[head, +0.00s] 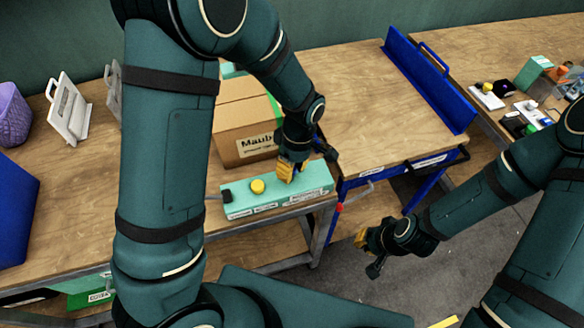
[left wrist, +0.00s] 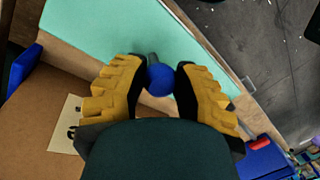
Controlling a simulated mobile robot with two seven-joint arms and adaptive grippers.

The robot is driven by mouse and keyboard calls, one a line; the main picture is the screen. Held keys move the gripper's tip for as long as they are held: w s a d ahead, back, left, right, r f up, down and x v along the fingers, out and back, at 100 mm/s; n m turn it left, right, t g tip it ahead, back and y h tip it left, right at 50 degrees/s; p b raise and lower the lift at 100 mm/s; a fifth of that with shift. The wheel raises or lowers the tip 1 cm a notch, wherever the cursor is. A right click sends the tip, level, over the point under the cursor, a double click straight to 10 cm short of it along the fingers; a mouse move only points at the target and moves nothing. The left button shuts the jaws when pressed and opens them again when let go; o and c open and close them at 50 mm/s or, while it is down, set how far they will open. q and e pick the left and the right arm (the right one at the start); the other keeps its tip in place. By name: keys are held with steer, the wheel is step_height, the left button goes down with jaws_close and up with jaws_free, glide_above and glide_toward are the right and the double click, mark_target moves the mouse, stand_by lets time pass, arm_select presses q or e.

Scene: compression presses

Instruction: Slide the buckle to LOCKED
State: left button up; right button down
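A long teal panel box (head: 245,206) lies on the bench's front edge, with a round yellow button (head: 257,186) on top and small white labels on its front, too small to read. My left gripper (head: 289,172) points down over the box's right part. In the left wrist view a blue ball knob (left wrist: 160,80) on a dark stem sits between my left gripper's two yellow fingers (left wrist: 161,82), filling the gap. The knob seems to belong to the buckle; the LOCKED mark cannot be made out. My right gripper (head: 371,252) hangs open and empty over the floor.
A cardboard box (head: 240,118) stands just behind the teal box. A blue-framed table with a raised blue panel (head: 428,82) is to the right. A white stand (head: 68,108) and a purple basket (head: 12,114) are at left. Grey floor lies open below the right gripper.

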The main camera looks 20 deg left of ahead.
arm_select(q)
jaws_close()
steer(key=shift+w+d+p, duration=0.15)
steer(key=shift+w+d, duration=0.6)
steer(key=shift+d, duration=0.35)
steer(key=shift+w+d+p, duration=0.15)
steer(key=shift+w+d, duration=0.6)
steer(key=shift+d, duration=0.35)
steer(key=o, duration=0.9)
jaws_free()
steer(key=shift+w+d, duration=0.1)
steer(key=shift+r, duration=0.15)
step_height(320, 180, up, 12)
steer(key=w, duration=0.2)
steer(key=shift+d+f, duration=0.2)
steer(key=shift+d, duration=0.2)
